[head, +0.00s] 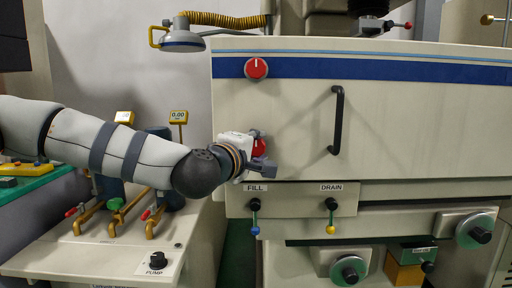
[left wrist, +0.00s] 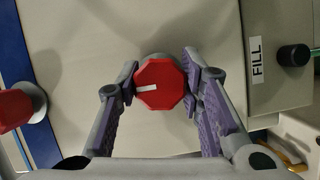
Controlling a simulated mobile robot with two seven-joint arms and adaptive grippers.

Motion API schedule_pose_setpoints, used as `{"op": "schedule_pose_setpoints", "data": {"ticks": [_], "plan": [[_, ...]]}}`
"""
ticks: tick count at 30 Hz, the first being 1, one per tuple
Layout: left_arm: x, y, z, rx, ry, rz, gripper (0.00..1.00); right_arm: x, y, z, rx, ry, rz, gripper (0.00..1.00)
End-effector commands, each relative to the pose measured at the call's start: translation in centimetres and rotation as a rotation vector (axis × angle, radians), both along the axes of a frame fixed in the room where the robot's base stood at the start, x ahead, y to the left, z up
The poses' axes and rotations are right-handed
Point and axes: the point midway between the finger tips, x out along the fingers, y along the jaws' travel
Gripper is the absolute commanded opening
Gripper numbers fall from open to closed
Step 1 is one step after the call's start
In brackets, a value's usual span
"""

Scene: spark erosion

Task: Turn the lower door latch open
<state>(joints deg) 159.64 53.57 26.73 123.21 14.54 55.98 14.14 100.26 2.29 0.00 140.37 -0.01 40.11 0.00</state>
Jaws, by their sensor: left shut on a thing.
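The lower door latch (left wrist: 160,84) is a red eight-sided knob with a white mark. In the left wrist view it sits between my two fingers, its mark lying along the picture's width, left of the knob's middle. In the head view only part of the latch (head: 259,147) shows beside my left gripper (head: 262,166). My left gripper is shut on the latch, with a finger pad at each side. The upper latch (head: 256,68) is a similar red knob on the blue stripe above. My right gripper is not in view.
A black door handle (head: 337,120) stands right of the latch. Below are the FILL lever (head: 255,215) and the DRAIN lever (head: 331,215). A lamp (head: 182,40) hangs at upper left. A bench with yellow pipes and a PUMP switch (head: 157,261) is below my left arm.

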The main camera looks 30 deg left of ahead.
Motion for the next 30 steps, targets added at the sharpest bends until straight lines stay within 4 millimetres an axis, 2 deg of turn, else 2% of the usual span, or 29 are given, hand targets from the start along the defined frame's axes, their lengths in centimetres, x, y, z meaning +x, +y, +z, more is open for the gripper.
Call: {"op": "schedule_pose_setpoints", "data": {"ticks": [1, 3, 12, 14, 21, 25, 30], "plan": [[0.0, 0.0, 0.2, 0.002, -0.004, -0.001, 0.41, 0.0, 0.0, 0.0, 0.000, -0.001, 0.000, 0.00], [0.0, 0.0, 0.2, 0.002, -0.004, -0.001, 0.55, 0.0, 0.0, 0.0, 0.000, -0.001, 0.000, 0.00], [-0.2, 0.0, 0.1, -0.001, -0.002, 0.000, 0.55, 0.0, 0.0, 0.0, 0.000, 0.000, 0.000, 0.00], [-0.9, -0.1, 0.2, -0.002, -0.003, 0.000, 0.55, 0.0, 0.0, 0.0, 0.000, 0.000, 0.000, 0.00], [-5.8, -1.0, 0.4, -0.009, -0.003, -0.003, 0.55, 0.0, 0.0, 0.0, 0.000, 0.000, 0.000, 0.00], [-7.1, -1.2, 0.5, -0.004, -0.003, 0.000, 0.55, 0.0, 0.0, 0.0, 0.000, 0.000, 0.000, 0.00], [-7.4, -1.2, 0.6, 0.001, -0.002, 0.000, 0.55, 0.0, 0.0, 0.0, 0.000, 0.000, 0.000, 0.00]]}}
